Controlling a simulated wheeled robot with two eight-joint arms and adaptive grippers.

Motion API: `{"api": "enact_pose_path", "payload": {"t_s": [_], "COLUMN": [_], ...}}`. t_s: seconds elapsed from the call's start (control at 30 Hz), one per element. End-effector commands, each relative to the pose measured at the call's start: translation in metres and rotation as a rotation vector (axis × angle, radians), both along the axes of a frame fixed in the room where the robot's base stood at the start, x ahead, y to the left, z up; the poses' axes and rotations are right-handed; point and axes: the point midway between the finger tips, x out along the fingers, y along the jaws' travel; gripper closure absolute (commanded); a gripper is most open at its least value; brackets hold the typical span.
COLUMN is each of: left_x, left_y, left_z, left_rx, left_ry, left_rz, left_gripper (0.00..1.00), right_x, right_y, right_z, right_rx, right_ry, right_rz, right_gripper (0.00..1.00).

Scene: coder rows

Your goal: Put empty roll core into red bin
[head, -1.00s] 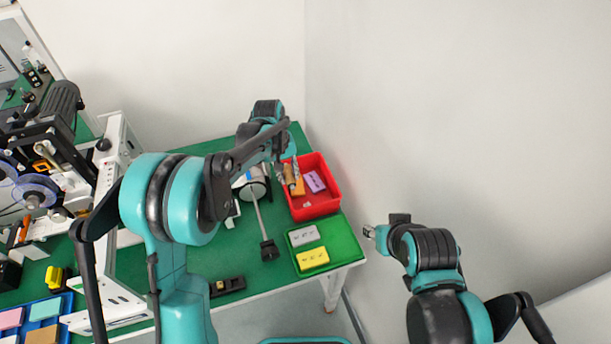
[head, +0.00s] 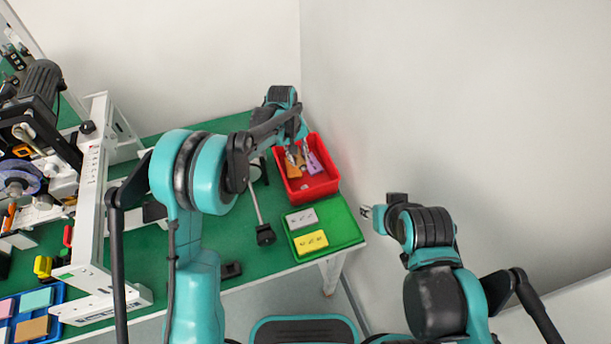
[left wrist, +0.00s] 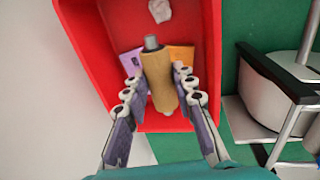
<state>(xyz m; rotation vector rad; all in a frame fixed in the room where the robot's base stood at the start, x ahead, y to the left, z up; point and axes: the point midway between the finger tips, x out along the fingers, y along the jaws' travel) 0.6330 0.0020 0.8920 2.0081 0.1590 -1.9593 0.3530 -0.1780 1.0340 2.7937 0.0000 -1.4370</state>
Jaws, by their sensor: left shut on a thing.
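The roll core (left wrist: 160,80) is a tan-brown tube with a grey end, seen in the left wrist view between my left gripper's fingers. My left gripper (left wrist: 158,112) is shut on it and points down over the red bin (left wrist: 85,45). In the head view my left gripper (head: 298,154) is over the far part of the red bin (head: 318,190), which stands at the table's right side. Whether the core touches the bin floor I cannot tell. My right gripper (head: 368,212) is off the table's right edge, too small to read.
In the bin lie a purple card (left wrist: 132,62), an orange card (left wrist: 182,56) and a whitish crumpled piece (left wrist: 160,10). A green tray (head: 343,224) with a grey and a yellow block is in front of the bin. A machine stands at left. The wall is close on the right.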

Motion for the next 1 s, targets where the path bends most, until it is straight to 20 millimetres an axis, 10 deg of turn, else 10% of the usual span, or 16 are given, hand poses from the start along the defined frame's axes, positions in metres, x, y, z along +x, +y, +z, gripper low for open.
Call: {"api": "enact_pose_path", "payload": {"t_s": [0.17, 0.2, 0.3, 0.67, 1.0], "left_x": [0.0, 0.0, 0.0, 0.0, -0.003], "left_y": [0.0, 0.0, 0.0, 0.001, 0.011], "left_z": [0.0, 0.0, 0.0, 0.005, 0.069], "left_rx": [0.0, 0.0, 0.0, 0.0, 0.0], "left_ry": [0.0, 0.0, 0.0, 0.0, 0.0], "left_rz": [0.0, 0.0, 0.0, 0.0, 0.0], "left_gripper": [1.0, 0.72, 0.5, 0.5, 0.5], "right_x": [0.0, 0.0, 0.0, 0.0, 0.0], "right_y": [0.0, 0.0, 0.0, 0.0, 0.0], "right_z": [0.001, 0.001, 0.001, 0.001, 0.001], "right_rx": [0.0, 0.0, 0.0, 0.0, 0.0], "right_ry": [0.0, 0.0, 0.0, 0.0, 0.0], "right_rz": [0.0, 0.0, 0.0, 0.0, 0.0], "right_gripper": [0.6, 0.6, 0.6, 0.6, 0.6]}}
